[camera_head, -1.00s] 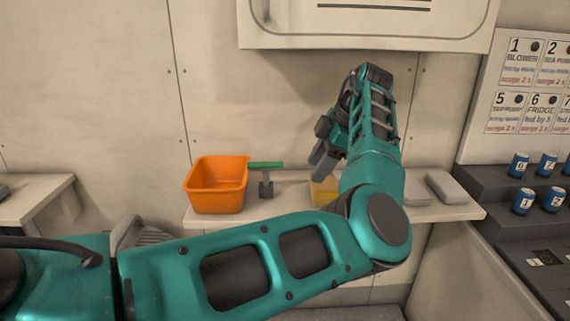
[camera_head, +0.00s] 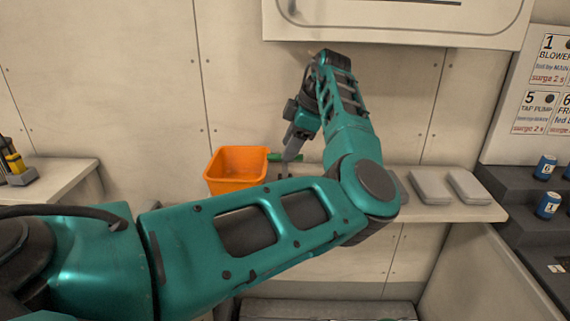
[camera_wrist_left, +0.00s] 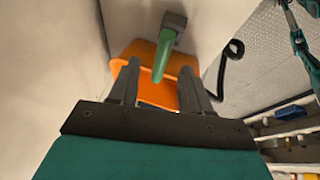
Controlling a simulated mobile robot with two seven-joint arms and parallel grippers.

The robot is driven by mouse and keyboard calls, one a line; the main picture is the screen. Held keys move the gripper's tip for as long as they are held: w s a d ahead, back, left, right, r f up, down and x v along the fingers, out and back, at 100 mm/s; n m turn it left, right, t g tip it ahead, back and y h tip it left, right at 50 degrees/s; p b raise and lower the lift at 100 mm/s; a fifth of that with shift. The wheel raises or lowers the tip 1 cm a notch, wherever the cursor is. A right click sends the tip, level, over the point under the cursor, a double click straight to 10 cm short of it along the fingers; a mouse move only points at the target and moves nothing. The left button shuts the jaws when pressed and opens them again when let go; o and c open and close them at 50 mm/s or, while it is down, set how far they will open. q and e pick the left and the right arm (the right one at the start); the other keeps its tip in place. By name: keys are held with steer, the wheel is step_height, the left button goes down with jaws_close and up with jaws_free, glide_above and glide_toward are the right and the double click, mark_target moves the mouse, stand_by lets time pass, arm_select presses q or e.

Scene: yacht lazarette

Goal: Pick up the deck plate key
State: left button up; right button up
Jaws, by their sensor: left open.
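The deck plate key is a green handle (camera_head: 276,157) on a dark grey stem and foot. It stands on the shelf just right of an orange bin (camera_head: 235,184). My left gripper (camera_head: 291,158) is open, pointing down at the key and partly covering it in the head view. In the left wrist view, the green handle (camera_wrist_left: 163,55) shows in the gap between the open fingers (camera_wrist_left: 160,70), with its grey foot (camera_wrist_left: 174,20) beyond; I cannot tell whether a finger touches it. My right gripper is not in view.
The orange bin also shows behind the fingers in the left wrist view (camera_wrist_left: 145,88). My left forearm hides part of the shelf. A cabinet (camera_head: 400,25) hangs above. A side bench (camera_head: 60,185) stands at left.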

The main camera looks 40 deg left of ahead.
mark_target(285, 171)
arm_select(q)
steer(key=shift+x, duration=1.4)
steer(key=shift+d, duration=0.2)
jaws_close()
